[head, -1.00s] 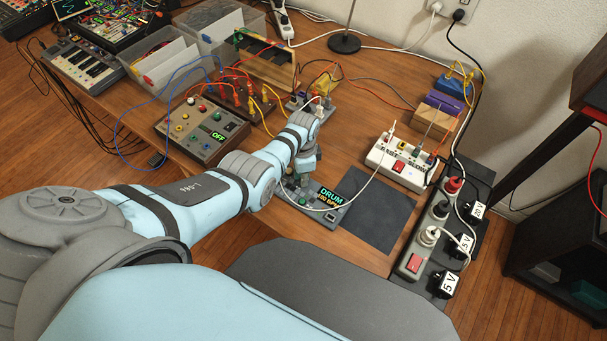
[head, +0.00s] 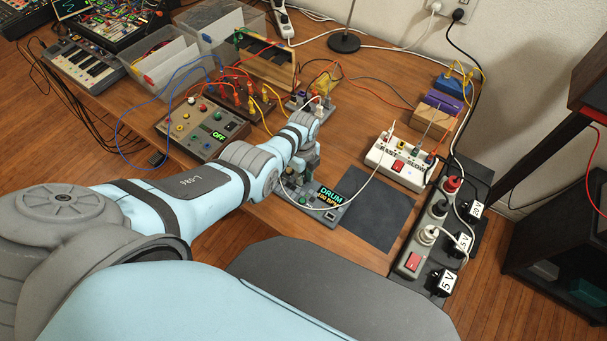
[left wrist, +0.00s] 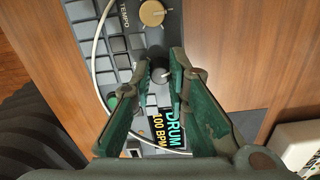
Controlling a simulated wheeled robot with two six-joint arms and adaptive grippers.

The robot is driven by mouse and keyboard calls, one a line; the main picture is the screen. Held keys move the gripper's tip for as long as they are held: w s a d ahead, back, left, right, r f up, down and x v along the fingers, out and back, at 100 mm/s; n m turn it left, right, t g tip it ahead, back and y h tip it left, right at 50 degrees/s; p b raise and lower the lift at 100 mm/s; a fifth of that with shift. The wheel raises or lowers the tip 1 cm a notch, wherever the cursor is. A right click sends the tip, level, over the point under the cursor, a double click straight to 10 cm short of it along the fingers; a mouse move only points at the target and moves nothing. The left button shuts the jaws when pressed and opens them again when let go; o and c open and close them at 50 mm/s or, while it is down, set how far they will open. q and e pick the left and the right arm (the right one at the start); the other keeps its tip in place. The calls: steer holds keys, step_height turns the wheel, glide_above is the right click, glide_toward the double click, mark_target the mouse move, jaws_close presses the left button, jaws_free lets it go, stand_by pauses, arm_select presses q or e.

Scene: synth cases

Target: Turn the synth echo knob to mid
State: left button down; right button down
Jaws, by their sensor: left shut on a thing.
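The grey drum synth (head: 317,207) lies on the table below my left wrist in the head view. Its display (head: 329,197) reads DRUM 100 BPM. In the left wrist view the synth (left wrist: 173,30) shows a gold knob (left wrist: 152,12) beside the word TEMPO, grey keys (left wrist: 117,45) and a green button (left wrist: 112,103). My left gripper (left wrist: 163,71) is shut on a small dark knob (left wrist: 160,68) between the TEMPO knob and the display. No label for this held knob is readable, and the fingers hide part of it. My right gripper is not in view.
A white cable loops over the synth. A dark mat (head: 372,212) lies to its right, with a white power box (head: 397,165) behind. A box reading OFF (head: 200,127) stands to the left. Several patch cables cross the table behind.

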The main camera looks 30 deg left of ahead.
arm_select(q)
steer(key=shift+m, duration=1.6)
steer(key=c, duration=1.5)
jaws_free()
steer(key=shift+c, duration=0.2)
steer(key=shift+w+r, duration=0.1)
steer(key=shift+r, duration=0.55)
step_height(320, 180, up, 11)
steer(key=shift+f, duration=0.15)
